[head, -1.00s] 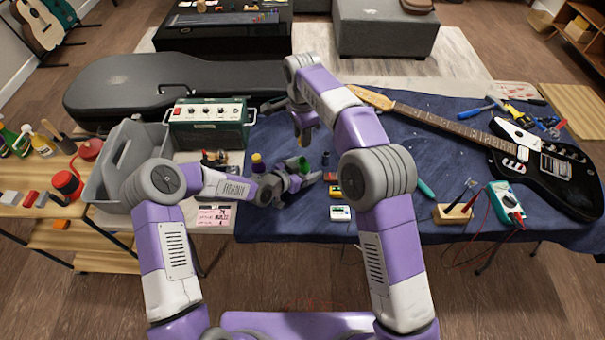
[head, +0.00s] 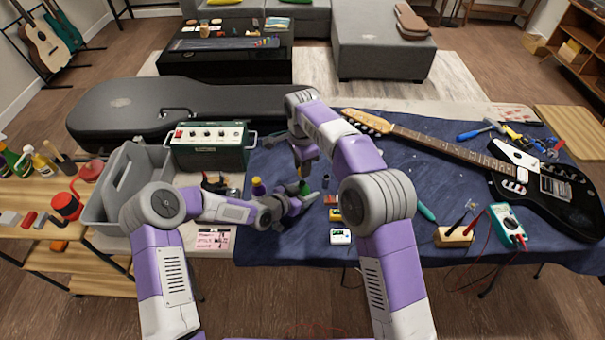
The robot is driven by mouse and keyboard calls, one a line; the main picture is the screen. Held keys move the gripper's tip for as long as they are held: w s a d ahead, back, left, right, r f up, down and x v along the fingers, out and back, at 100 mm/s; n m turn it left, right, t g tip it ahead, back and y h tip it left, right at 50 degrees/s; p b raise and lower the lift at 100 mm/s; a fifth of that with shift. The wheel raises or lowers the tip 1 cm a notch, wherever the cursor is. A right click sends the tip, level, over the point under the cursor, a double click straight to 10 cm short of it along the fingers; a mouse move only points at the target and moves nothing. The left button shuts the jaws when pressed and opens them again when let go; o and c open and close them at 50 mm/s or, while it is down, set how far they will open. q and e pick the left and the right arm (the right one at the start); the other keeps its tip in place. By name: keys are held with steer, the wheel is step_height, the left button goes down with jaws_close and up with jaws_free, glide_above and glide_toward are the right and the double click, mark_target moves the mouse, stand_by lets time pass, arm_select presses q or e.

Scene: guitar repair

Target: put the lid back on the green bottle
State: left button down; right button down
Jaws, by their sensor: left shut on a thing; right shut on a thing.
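The green bottle (head: 304,188) is small and stands out as a green patch at the jaws of my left gripper (head: 300,195), which is shut on it over the blue cloth. The gripper hides most of the bottle. My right gripper (head: 305,168) points down from above, just over the bottle. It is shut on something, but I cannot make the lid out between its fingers. Whether the lid touches the bottle cannot be told.
A yellow-capped bottle (head: 258,187) stands left of my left gripper. The green amplifier (head: 208,147) and grey tote (head: 118,180) are at the left. Small boxes (head: 340,236) lie near the front edge. A black guitar (head: 550,190) and multimeter (head: 507,226) lie right.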

steer(key=shift+f, duration=1)
steer(key=shift+f, duration=0.1)
steer(key=shift+f, duration=0.8)
steer(key=shift+f, duration=0.55)
steer(key=c, duration=0.9)
jaws_free()
steer(key=shift+r, duration=2.3)
